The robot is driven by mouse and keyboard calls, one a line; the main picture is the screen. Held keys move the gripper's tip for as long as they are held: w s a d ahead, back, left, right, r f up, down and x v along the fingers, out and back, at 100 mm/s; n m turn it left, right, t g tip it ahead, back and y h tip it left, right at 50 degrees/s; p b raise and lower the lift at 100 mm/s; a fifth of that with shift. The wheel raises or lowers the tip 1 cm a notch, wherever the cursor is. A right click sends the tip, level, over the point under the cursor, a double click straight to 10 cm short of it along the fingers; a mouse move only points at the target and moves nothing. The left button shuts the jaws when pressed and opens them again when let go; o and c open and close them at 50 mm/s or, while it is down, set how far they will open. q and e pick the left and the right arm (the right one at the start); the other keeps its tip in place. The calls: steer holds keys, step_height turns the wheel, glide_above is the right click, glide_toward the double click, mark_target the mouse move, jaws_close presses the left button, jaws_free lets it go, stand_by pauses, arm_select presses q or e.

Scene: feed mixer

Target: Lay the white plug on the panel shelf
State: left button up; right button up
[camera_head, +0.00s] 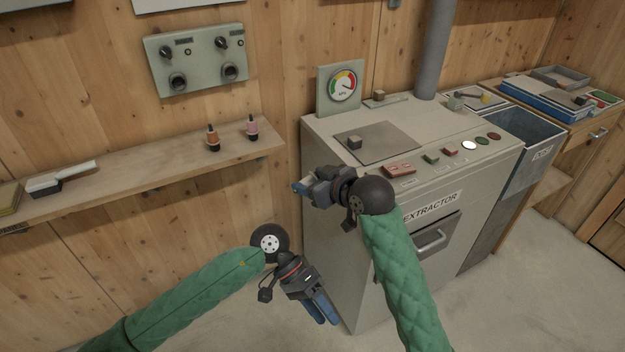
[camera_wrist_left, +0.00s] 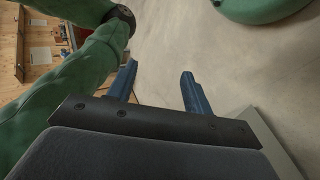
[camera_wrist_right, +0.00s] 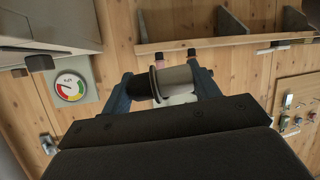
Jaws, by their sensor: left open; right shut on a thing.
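My right gripper (camera_head: 299,187) is shut on the white plug (camera_wrist_right: 178,79), seen between its blue fingers in the right wrist view; the plug has a pale body and a black end. In the head view the plug is mostly hidden by the gripper. The gripper is in the air beside the extractor's left edge, right of and apart from the wooden panel shelf (camera_head: 130,182). That shelf runs along the wall under the grey panel (camera_head: 200,60) with two sockets. My left gripper (camera_head: 323,314) is open and empty, low in front of the extractor, pointing down.
An orange-and-black plug-like item (camera_head: 212,139) and a pink one (camera_head: 252,128) stand near the shelf's right end. A white-handled brush (camera_head: 62,182) lies farther left; bare shelf lies between. The extractor cabinet (camera_head: 335,240) stands close to both grippers.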

arm_select(q)
steer(key=s+d+r+n+h, duration=0.3)
steer(key=s+d+h, duration=0.15)
steer(key=s, duration=0.25)
steer(key=s+d+r+n+h, duration=0.2)
steer(key=s+d+n+h, duration=0.2)
steer(key=s+h, duration=0.25)
steer(key=w+a+r+n+t+h, duration=0.2)
steer(key=n+t, duration=0.6)
steer(key=w+a+r+n+t+h, duration=0.1)
steer(key=w+r+n+t+h, duration=0.15)
steer(key=n+t, duration=0.55)
steer(key=w+a+f+n+t+y, duration=0.4)
steer(key=a+n+y, duration=0.5)
steer(key=n, duration=0.7)
steer(key=w+a+f+n+t+y, duration=0.2)
steer(key=w+a+n+t+y, duration=0.4)
steer(key=n+y, duration=0.8)
steer(key=s+a+f+n+g, duration=0.3)
steer(key=a+f+n+g, duration=0.2)
steer(key=f+n+g, duration=0.6)
steer(key=s+f+n+g, duration=0.2)
steer(key=s+n+g, duration=0.1)
steer(key=s+n, duration=0.3)
steer(key=s+d+f+n+g, duration=0.1)
steer(key=s+f+n+g, duration=0.1)
steer(key=s+n, duration=0.4)
steer(key=shift+d+f+n+g+h, duration=0.3)
steer(key=shift+f+n+g+h, duration=0.1)
steer(key=shift+f+n, duration=0.25)
